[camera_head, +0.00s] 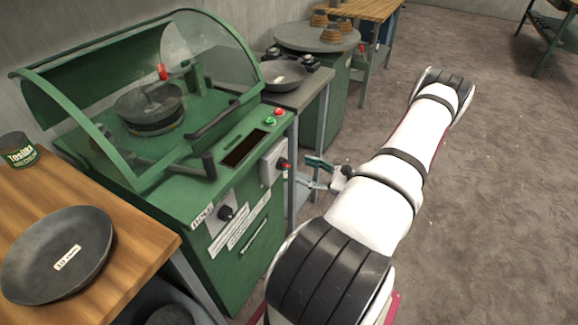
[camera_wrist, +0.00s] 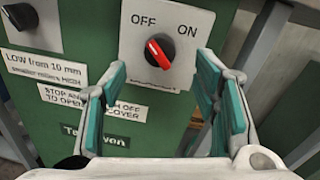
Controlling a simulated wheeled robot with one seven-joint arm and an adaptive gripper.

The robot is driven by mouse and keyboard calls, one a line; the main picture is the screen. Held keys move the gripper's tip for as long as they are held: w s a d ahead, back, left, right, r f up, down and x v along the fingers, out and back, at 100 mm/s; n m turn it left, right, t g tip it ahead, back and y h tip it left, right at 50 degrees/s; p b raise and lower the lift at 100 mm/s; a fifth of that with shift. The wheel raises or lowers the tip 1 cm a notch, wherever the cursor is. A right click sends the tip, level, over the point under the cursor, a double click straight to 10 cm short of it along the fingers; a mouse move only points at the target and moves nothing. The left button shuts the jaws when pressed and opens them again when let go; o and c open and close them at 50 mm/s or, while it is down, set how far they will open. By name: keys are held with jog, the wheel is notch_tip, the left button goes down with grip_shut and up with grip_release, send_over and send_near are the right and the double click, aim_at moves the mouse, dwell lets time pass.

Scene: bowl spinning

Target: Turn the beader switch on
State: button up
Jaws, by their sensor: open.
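A second black knob (camera_head: 226,212) with labels sits on the front panel. Green and red buttons (camera_head: 275,116) are on top. A wooden table (camera_head: 130,245) with a dark plate (camera_head: 60,250) stands at front left. The floor (camera_head: 500,200) to the right is clear.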

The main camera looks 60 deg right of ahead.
aim_at(288, 166)
jog(key=w, duration=0.4)
jog(key=w+a, duration=0.1)
jog(key=w, duration=0.1)
jog(key=shift+w, duration=0.2)
jog(key=c, duration=1.2)
